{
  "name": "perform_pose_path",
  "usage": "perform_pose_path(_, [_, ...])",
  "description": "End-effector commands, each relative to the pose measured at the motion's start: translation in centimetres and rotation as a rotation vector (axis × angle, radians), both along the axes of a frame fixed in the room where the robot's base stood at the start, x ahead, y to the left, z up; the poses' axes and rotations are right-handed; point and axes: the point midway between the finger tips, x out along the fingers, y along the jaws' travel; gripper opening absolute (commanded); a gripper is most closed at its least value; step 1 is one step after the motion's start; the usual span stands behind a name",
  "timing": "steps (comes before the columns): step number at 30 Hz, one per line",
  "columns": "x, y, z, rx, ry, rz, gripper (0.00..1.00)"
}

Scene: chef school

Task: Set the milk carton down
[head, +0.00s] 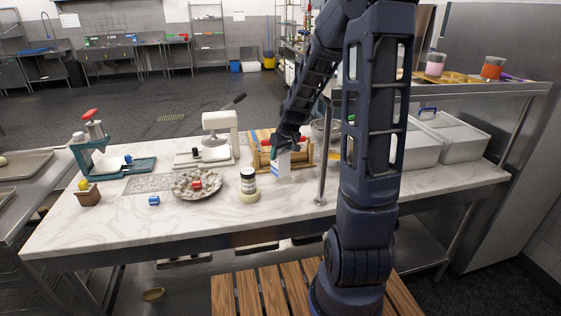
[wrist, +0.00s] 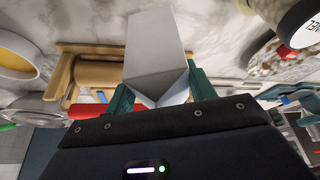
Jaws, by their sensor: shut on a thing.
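The white milk carton (head: 281,164) shows in the head view at the middle of the marble counter, below my gripper (head: 283,147). In the wrist view the carton (wrist: 158,50) sits between the green fingertips of my gripper (wrist: 160,97), which are shut on its gabled top. The carton looks about upright. In the head view its base is at or just above the counter top (head: 250,222); I cannot tell if it touches.
A wooden rack (head: 264,153) stands right behind the carton. A metal post (head: 322,170) stands to the right. The counter's front strip is clear.

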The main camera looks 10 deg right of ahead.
Motion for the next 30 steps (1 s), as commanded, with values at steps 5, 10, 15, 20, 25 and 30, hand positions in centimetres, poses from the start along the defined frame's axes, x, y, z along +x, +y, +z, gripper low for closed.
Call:
perform_pose_path(5, [0.0,0.0,-1.6,0.002,0.003,-0.001,0.18])
perform_pose_path(10, [0.0,0.0,-3.5,0.001,0.002,-0.001,0.18])
perform_pose_path(15, [0.0,0.0,-3.7,0.0,-0.001,0.0,0.18])
perform_pose_path(20, [0.0,0.0,-3.8,0.0,0.0,-0.001,0.18])
perform_pose_path(25, [0.0,0.0,-4.0,0.0,0.001,-0.001,0.68])
perform_pose_path(30, [0.0,0.0,-4.0,0.0,0.001,-0.001,0.76])
